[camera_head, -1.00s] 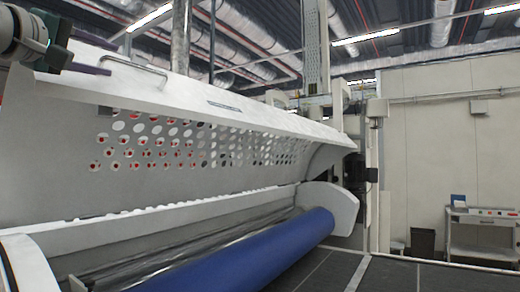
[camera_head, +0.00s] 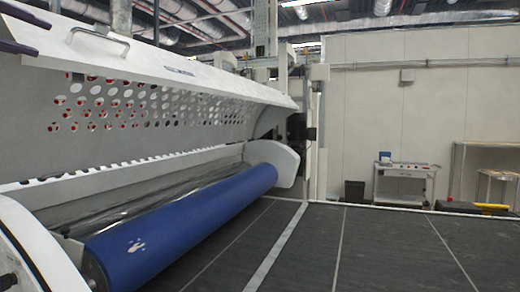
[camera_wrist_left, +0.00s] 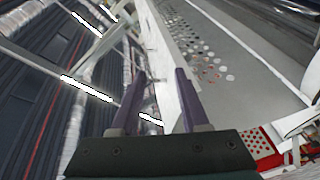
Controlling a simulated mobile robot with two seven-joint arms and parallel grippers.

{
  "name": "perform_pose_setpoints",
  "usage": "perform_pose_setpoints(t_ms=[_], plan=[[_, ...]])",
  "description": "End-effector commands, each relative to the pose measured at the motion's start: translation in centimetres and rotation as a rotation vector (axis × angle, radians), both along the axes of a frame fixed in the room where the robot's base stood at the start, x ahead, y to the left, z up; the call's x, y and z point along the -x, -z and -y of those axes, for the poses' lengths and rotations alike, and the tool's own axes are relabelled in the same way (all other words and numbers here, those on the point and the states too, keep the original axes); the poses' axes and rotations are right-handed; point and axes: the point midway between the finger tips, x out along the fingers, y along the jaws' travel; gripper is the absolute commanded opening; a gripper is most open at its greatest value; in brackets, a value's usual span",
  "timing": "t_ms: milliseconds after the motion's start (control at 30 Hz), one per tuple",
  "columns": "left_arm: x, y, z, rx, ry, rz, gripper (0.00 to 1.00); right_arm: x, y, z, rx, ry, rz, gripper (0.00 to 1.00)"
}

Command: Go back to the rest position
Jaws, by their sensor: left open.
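My left gripper (camera_head: 44,37) shows at the top left of the head view as two purple fingers; the rest of it is cut off by the picture edge. In the left wrist view, its fingers (camera_wrist_left: 160,72) stand apart with nothing between them. The fingers are left of the metal handle (camera_head: 98,38) on the roller coater's raised white cover (camera_head: 200,78) and look apart from it. The cover also shows beyond the fingers in the left wrist view (camera_wrist_left: 225,45). My right gripper is in neither view.
A blue roller (camera_head: 185,225) lies below the perforated cover. A grey cart (camera_head: 405,180), a dark bin (camera_head: 354,192) and a shelf frame (camera_head: 475,170) stand by the far wall.

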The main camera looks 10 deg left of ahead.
Motion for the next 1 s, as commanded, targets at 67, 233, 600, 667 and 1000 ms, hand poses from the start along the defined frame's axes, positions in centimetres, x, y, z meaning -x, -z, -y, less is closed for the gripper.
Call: perform_pose_setpoints(t_ms=[67,233,600,667,1000], plan=[[-0.4,2.3,1.2,-0.058,0.009,-0.071,0.45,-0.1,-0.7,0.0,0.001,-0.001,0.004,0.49],[-0.4,8.2,3.9,-0.200,0.043,-0.236,0.45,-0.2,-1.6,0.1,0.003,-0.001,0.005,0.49],[10.9,28.0,14.4,-0.693,0.359,-0.799,0.45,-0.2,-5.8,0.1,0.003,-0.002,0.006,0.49],[14.7,30.4,16.2,-0.768,0.448,-0.886,0.45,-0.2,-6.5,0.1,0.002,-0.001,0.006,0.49],[29.5,34.6,21.4,-0.956,0.791,-1.136,0.45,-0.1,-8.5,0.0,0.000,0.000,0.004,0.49]])
